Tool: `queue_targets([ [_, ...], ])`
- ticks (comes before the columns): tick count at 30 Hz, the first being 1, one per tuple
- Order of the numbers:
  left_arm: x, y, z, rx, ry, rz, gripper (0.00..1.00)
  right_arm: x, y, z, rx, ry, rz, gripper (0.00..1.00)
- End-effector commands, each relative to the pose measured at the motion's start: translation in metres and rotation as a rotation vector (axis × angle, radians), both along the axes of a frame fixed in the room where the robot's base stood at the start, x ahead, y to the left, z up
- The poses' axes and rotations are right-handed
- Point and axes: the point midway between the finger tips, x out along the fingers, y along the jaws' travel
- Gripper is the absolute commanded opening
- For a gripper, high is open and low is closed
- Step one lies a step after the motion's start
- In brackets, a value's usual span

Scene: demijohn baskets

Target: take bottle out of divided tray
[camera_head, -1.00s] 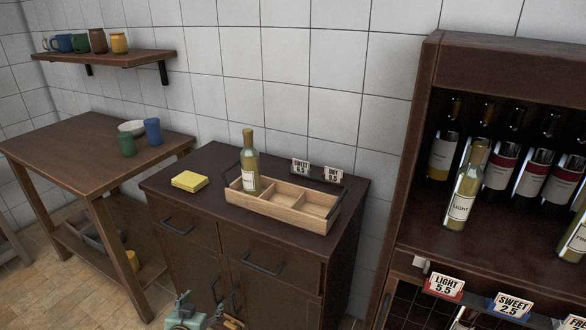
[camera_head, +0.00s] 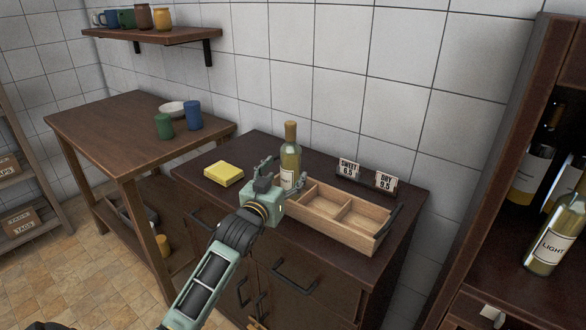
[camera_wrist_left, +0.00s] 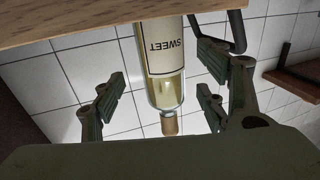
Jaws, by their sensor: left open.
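The bottle (camera_head: 290,158) is pale yellow-green with a tan cap and stands upright in the left compartment of the wooden divided tray (camera_head: 337,236). The tray's other two compartments look empty. My left gripper (camera_head: 270,173) is open, just in front and to the left of the bottle in the head view, partly hiding its lower part. In the left wrist view the bottle (camera_wrist_left: 163,70), labelled SWEET, appears upside down between the spread fingers (camera_wrist_left: 160,95). I cannot tell whether any finger touches it. My right gripper is not in view.
A yellow sponge-like block (camera_head: 223,174) lies left of the tray on the dark cabinet (camera_head: 400,228). Two price signs (camera_head: 384,182) stand behind the tray. A bottle shelf (camera_head: 490,270) rises at the right; a table (camera_head: 105,133) with cups stands left.

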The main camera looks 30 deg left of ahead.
Motion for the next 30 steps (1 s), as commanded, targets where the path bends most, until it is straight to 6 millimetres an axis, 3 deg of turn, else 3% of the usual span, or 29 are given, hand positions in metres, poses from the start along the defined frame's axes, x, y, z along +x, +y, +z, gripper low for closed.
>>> queue_targets([
  [2, 0.008, 0.003, -0.001, 0.0, 0.002, 0.001, 0.67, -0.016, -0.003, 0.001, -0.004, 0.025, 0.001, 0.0],
  [5, 0.021, 0.007, -0.004, 0.0, 0.002, 0.001, 0.67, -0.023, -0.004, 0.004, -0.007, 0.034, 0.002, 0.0],
  [12, 0.045, 0.011, -0.007, 0.0, 0.002, 0.0, 0.67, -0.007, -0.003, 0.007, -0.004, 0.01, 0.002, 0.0],
  [20, 0.047, 0.012, -0.008, 0.001, 0.001, 0.0, 0.67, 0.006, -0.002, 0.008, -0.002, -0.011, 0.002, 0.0],
  [30, 0.047, 0.012, -0.008, 0.0, 0.002, 0.0, 0.39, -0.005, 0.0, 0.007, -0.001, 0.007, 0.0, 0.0],
])
